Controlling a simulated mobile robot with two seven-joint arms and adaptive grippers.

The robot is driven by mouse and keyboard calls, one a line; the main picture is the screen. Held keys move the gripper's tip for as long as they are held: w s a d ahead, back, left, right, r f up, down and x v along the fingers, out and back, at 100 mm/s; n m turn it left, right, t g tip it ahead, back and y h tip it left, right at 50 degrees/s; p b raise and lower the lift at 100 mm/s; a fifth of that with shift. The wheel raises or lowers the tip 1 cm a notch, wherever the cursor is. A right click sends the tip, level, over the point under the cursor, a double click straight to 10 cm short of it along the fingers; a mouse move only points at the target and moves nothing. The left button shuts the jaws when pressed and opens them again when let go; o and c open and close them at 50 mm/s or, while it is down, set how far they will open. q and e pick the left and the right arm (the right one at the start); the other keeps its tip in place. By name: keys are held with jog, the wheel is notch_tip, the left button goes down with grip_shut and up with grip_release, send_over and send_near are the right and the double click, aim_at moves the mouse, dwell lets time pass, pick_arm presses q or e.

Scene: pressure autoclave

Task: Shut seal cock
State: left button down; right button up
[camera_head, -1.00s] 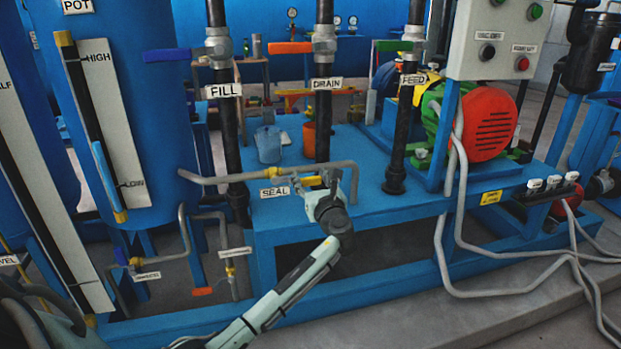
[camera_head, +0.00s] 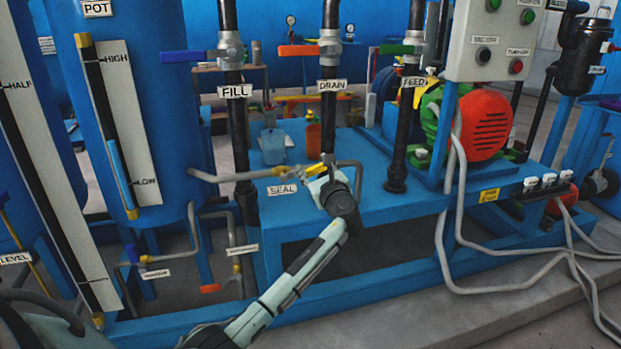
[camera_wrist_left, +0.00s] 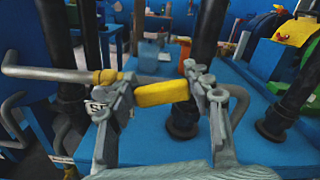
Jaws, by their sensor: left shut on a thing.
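The seal cock sits on a grey pipe (camera_head: 235,175) just above the SEAL label (camera_head: 282,189). Its yellow handle (camera_wrist_left: 162,93) lies crosswise between the two fingers of my left gripper (camera_head: 326,172) in the left wrist view. The left gripper (camera_wrist_left: 160,88) is shut on this handle. A brass-coloured cock body (camera_wrist_left: 104,77) shows on the pipe beside the left finger. In the head view the gripper hides most of the handle. My right gripper is in neither view.
The FILL pipe (camera_head: 240,130), DRAIN pipe (camera_head: 328,120) and FEED pipe (camera_head: 403,125) rise from the blue base (camera_head: 370,205) around the cock. A blue pot (camera_head: 165,110) stands left. A red and green motor (camera_head: 482,125) and grey cables stand right.

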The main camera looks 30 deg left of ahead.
pick_arm(q)
jog(key=shift+s+r+n, duration=0.2)
jog(key=shift+r+n, duration=0.2)
jog(key=shift+n, duration=0.1)
jog(key=shift+s+a+r+n+p, duration=0.2)
jog(key=shift+r+n+p, duration=0.1)
jog(key=shift+n, duration=0.2)
jog(key=shift+s+a+r+n, duration=0.3)
jog(key=shift+r+n, duration=0.15)
jog(key=shift+n, duration=0.45)
jog(key=shift+s+a+r+n+p, duration=0.35)
jog(key=shift+s+r+n, duration=0.1)
jog(key=shift+n, duration=0.45)
jog(key=s+a+r+n+b, duration=0.1)
jog(key=s+a+n, duration=0.3)
jog(key=n, duration=0.4)
jog(key=shift+s+r+n+b, duration=0.2)
jog(key=shift+s+n+b, duration=0.05)
jog(key=shift+n+b, duration=0.15)
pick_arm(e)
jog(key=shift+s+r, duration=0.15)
